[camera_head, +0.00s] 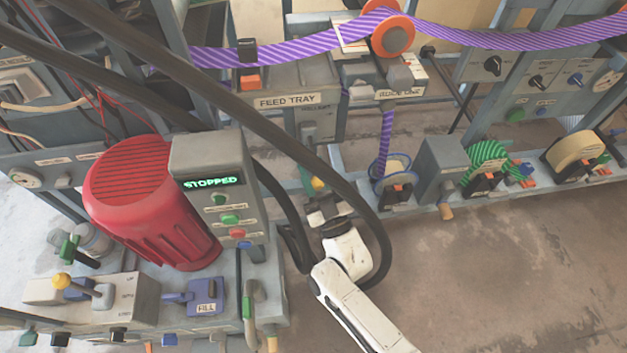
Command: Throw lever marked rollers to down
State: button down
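A grey lever box (319,124) sits just right of the feed tray sign, with small lettering on its upper part that may read rollers but is too small to be sure. A yellow knob (318,184) shows below it, just beyond my gripper; I cannot tell whether it belongs to that box or whether they touch. My gripper (322,204) is at the end of the white arm, low in front of the machine. Its fingers are small and partly hidden, so their opening is unclear.
A red motor (140,205) and a grey panel (207,160) reading STOPPED stand at left. Another yellow-knobbed lever (75,284) is at lower left. Purple striped web (510,40) crosses the top. Black cables hang across the middle. Open floor (500,270) lies at right.

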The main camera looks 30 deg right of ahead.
jog(key=shift+f+n+t+y+b, duration=0.5)
jog(key=shift+f+b, duration=0.4)
jog(key=shift+b, duration=1.15)
jog(key=shift+f+n+t+y+b, duration=0.25)
jog(key=shift+f+t+b, duration=0.5)
jog(key=shift+b, duration=1.3)
jog(key=n+b, duration=0.1)
jog(key=b, duration=0.1)
jog(key=f+n+t+y+b, duration=0.1)
jog(key=b, duration=0.1)
jog(key=shift+w+f+y+b, duration=0.25)
jog(key=shift+b, duration=0.15)
jog(key=b, duration=0.1)
jog(key=f+b, duration=0.1)
jog(key=shift+w+d+b, duration=0.1)
jog(key=shift+w+b, duration=0.1)
jog(key=shift+b, duration=0.1)
jog(key=c, duration=1.1)
grip_release()
jog(key=shift+f, duration=0.1)
jog(key=shift+c, duration=0.2)
jog(key=o, duration=0.3)
jog(key=shift+r, duration=0.2)
jog(key=shift+o, duration=0.2)
jog(key=v, duration=1)
jog(key=shift+s+f, duration=0.15)
jog(key=shift+f, duration=0.25)
